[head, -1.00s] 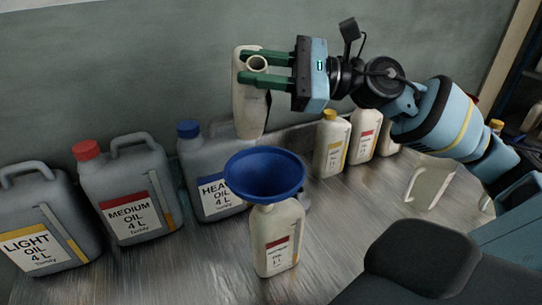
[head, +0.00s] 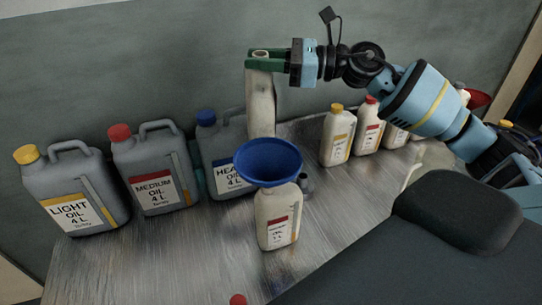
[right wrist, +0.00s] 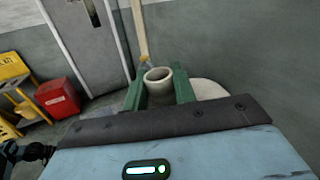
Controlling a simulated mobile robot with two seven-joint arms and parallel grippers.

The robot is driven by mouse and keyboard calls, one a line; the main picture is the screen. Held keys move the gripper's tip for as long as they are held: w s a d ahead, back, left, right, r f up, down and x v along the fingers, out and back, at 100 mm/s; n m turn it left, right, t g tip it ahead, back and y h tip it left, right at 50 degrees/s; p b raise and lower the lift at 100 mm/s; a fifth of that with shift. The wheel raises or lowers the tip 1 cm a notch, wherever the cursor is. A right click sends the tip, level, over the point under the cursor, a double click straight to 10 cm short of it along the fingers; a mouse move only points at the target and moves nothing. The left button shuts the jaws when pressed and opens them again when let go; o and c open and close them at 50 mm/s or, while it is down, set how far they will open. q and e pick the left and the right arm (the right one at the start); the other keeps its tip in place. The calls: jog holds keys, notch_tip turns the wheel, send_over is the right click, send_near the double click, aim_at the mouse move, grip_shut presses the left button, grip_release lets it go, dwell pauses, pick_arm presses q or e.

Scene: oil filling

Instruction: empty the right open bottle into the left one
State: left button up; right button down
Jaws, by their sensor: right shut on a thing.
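My right gripper (head: 264,59) is shut on the neck of an open cream bottle (head: 261,105). It holds the bottle up, roughly upright, with its mouth at the top. The open mouth (right wrist: 158,75) shows between the green fingers in the right wrist view. In the head view, the bottle's lower end is partly hidden behind the blue funnel (head: 268,160). The funnel sits in the top of a second cream bottle (head: 277,232) with a red-banded label, upright on the bench. My left gripper is out of view.
Grey jugs of light (head: 72,192), medium (head: 155,175) and heavy oil (head: 224,160) stand along the wall. Small capped bottles (head: 337,135) stand at the right. A dark cylinder (head: 306,183) stands behind the funnel bottle. A red round thing (head: 237,299) shows at the front. The front left bench is clear.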

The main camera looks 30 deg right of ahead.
jog(key=shift+d+r, duration=0.1)
jog(key=shift+r, duration=0.85)
jog(key=shift+w+d+m+p, duration=0.15)
jog(key=shift+w+m+p, duration=0.2)
jog(key=shift+m, duration=0.35)
dwell(0.5)
